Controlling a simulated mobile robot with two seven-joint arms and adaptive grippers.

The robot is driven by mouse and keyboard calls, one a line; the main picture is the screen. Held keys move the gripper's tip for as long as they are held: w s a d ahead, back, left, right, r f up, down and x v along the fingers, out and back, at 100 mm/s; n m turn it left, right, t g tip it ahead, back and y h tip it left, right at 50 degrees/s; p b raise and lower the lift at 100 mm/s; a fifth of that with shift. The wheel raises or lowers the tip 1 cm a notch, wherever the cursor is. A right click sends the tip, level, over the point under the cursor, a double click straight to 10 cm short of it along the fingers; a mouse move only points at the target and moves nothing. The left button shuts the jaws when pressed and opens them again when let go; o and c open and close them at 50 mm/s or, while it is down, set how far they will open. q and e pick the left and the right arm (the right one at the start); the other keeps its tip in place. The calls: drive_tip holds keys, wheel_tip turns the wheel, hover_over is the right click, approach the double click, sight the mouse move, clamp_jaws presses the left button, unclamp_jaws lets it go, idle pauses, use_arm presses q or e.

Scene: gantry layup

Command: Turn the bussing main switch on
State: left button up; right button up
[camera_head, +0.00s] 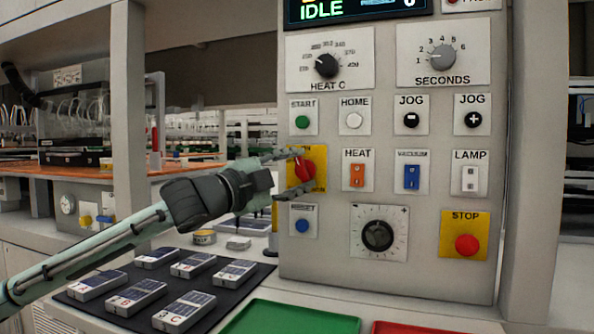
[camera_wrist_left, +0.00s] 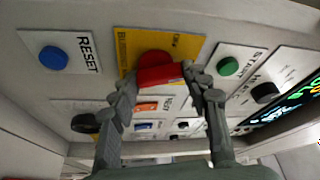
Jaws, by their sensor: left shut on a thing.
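The bussing main switch is a red rotary handle (camera_head: 304,170) on a yellow plate (camera_head: 321,181) at the left side of the grey control panel. In the left wrist view the red handle (camera_wrist_left: 160,75) lies between my fingers, with the yellow plate (camera_wrist_left: 187,48) behind it and an "ON" mark near one corner. My left gripper (camera_head: 296,171) is shut on the red handle, one finger on each side. The fingers hide part of the handle and plate in the head view. My right gripper is not in view.
Close by are the green START button (camera_head: 302,122), orange HEAT switch (camera_head: 357,175) and blue RESET button (camera_head: 302,226). A yellow-plated STOP button (camera_head: 467,245) is lower right. The display (camera_head: 355,8) reads IDLE. A dark mat (camera_head: 88,309) with labelled boxes and a green tray (camera_head: 290,318) lie below.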

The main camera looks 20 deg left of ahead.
use_arm(q)
drive_tip(key=shift+r+m+g, duration=0.1)
drive_tip(key=shift+m+g, duration=0.6)
drive_tip(key=shift+m, duration=1.2)
drive_tip(key=o, duration=1.2)
drive_tip(key=shift+c, duration=0.2)
drive_tip(key=shift+s, duration=0.1)
drive_tip(key=v, duration=1.2)
drive_tip(key=shift+d+r, duration=0.1)
drive_tip(key=x, duration=1.2)
